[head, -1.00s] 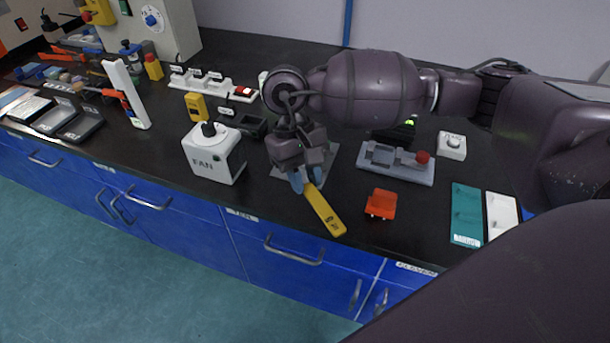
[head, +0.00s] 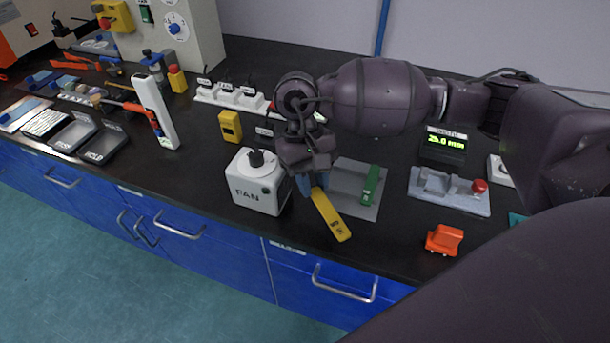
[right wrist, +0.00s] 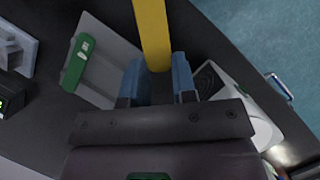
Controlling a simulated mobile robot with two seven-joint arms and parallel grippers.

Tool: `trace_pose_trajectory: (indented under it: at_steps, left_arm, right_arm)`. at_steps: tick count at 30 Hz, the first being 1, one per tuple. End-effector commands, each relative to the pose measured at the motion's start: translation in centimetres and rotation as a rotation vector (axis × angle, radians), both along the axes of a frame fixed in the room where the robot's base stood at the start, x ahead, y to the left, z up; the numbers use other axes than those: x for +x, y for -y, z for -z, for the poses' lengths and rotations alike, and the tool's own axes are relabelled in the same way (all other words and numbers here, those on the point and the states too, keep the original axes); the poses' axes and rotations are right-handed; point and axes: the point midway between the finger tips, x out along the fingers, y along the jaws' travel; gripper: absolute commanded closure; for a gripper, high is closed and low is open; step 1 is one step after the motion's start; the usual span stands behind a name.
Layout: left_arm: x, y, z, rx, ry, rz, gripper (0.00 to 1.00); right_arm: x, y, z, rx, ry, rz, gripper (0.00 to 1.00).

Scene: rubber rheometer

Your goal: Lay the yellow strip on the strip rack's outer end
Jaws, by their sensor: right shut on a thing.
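The yellow strip (head: 331,216) is held by one end in my right gripper (head: 311,186). Its free end slants down and right towards the bench's front edge; I cannot tell its clearance. In the right wrist view, the strip (right wrist: 152,30) runs out from between the blue fingertips (right wrist: 158,82). The gripper is between the white FAN box and a grey plate (head: 345,198) bearing a green piece (head: 371,186). I cannot make out for certain which thing is the strip rack. My left gripper is not in view.
The FAN box (head: 256,190) stands close left of the gripper. A grey fixture with a red knob (head: 479,186) and an orange block (head: 443,240) are at right. Grey trays (head: 101,143), a white upright bar (head: 157,112) and several small items crowd the left bench.

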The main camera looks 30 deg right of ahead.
Motion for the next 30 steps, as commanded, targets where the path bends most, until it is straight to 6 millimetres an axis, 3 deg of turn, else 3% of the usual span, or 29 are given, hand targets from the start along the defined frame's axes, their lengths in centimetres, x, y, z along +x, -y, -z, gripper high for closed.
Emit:
trace_pose_trajectory:
  at_steps: [7, 15, 21, 30]
  left_arm:
    - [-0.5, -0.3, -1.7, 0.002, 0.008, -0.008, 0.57]
    - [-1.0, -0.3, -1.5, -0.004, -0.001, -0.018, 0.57]
    - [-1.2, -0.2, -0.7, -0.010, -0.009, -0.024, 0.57]
    - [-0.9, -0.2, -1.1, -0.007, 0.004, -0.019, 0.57]
  right_arm:
    - [2.8, 5.4, -0.4, 0.000, 0.005, 0.278, 0.97]
    - [6.8, 13.0, -0.4, 0.002, 0.003, 0.661, 0.97]
    - [8.4, 15.0, -0.2, 0.000, 0.000, 0.793, 0.97]
    - [8.5, 14.9, -0.2, 0.001, 0.002, 0.811, 0.97]
